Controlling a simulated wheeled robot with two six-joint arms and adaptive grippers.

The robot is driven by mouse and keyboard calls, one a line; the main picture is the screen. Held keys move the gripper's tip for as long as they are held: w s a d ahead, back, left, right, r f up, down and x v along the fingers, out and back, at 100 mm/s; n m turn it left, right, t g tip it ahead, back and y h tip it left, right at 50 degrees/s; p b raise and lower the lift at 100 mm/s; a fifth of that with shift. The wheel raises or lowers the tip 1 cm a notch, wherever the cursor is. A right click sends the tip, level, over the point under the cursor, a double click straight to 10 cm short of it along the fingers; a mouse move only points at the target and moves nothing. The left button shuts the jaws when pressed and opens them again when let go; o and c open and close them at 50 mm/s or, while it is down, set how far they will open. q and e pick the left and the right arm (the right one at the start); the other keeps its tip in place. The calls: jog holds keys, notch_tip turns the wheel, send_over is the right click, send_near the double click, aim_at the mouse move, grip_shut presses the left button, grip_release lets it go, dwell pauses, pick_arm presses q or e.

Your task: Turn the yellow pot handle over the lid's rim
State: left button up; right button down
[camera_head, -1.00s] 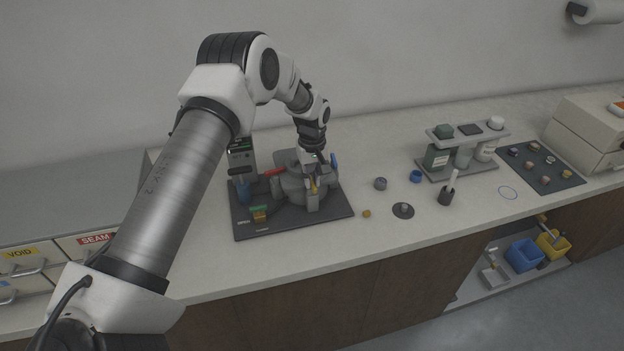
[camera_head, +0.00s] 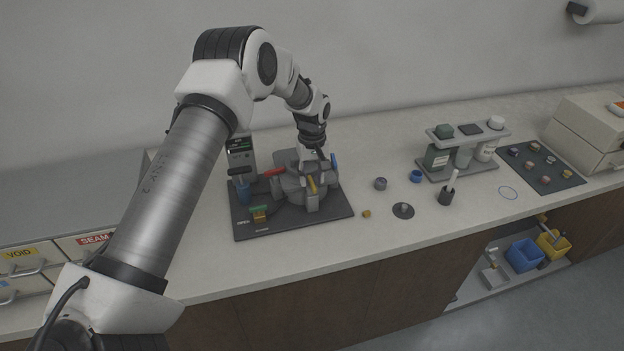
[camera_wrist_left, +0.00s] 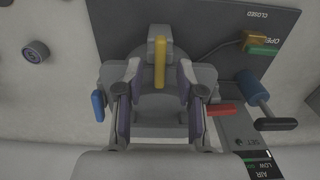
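The grey pot with its lid (camera_head: 289,186) stands on a dark base plate. The yellow handle (camera_head: 312,184) is on the pot's near side; in the left wrist view it is an upright yellow bar (camera_wrist_left: 160,62) at a grey block. A red handle (camera_head: 274,171) and a blue handle (camera_head: 334,160) are on other sides of the pot. My left gripper (camera_head: 316,160) is over the pot. In the left wrist view my left gripper (camera_wrist_left: 160,78) is open, its fingers apart to either side of the yellow bar, with nothing gripped. Whether they touch the lid is unclear.
A press column (camera_head: 241,158) with a blue-handled lever stands left of the pot. A green block (camera_head: 258,213) sits on the plate's front. A small brass piece (camera_head: 366,213), a dark disc (camera_head: 403,210) and a bottle rack (camera_head: 466,150) are to the right.

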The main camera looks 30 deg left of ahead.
aim_at(312, 182)
pick_arm(q)
notch_tip(312, 182, up, 11)
jog(key=shift+f, duration=0.2)
dwell(0.4)
